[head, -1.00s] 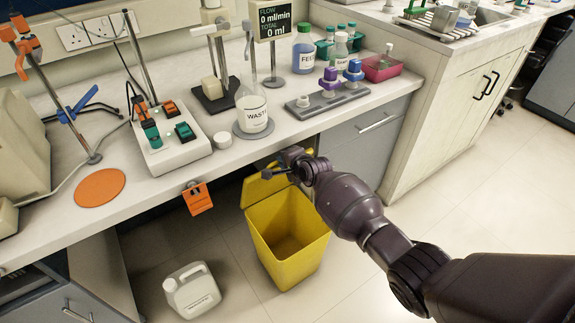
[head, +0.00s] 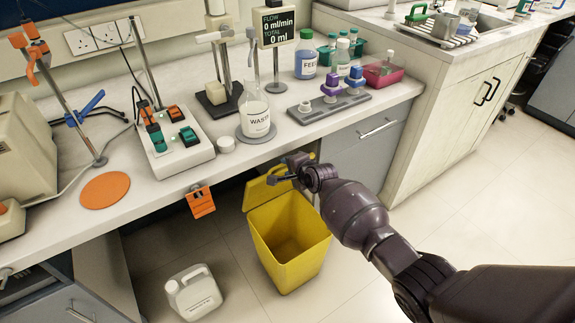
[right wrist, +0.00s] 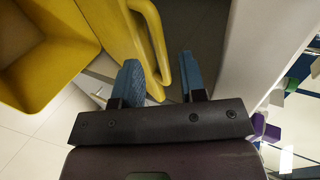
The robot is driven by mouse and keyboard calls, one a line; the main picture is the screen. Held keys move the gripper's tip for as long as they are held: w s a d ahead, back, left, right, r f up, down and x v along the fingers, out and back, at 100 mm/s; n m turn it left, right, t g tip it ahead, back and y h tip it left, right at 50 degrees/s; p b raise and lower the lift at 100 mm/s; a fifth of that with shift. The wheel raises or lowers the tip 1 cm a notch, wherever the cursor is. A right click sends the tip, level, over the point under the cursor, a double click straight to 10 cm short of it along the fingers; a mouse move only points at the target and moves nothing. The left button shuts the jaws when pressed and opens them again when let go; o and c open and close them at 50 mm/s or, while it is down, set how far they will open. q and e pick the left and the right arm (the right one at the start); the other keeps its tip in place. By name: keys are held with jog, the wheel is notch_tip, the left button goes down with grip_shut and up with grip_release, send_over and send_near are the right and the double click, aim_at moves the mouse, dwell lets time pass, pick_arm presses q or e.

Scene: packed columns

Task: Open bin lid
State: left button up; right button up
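The yellow bin (head: 292,258) stands on the floor under the bench edge with its mouth open. Its yellow lid (head: 262,192) is raised at the back, leaning up toward the bench. My right gripper (head: 284,173) is at the lid's upper edge. In the right wrist view, the lid's loop handle (right wrist: 158,45) lies between the two blue fingers of my right gripper (right wrist: 160,60). One finger is on the loop's inner side, the other stands outside with a visible gap. The bin's open mouth (right wrist: 75,55) is at the left there. My left gripper is not in view.
The bench (head: 235,158) overhangs just behind the lid. A white jerrycan (head: 194,292) stands on the floor left of the bin, and an orange holder (head: 200,202) hangs from the bench edge. A grey drawer cabinet (head: 360,155) is behind my arm. Floor at the right is clear.

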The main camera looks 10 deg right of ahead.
jog(key=p+v, duration=0.3)
jog(key=v, duration=0.6)
dwell(0.4)
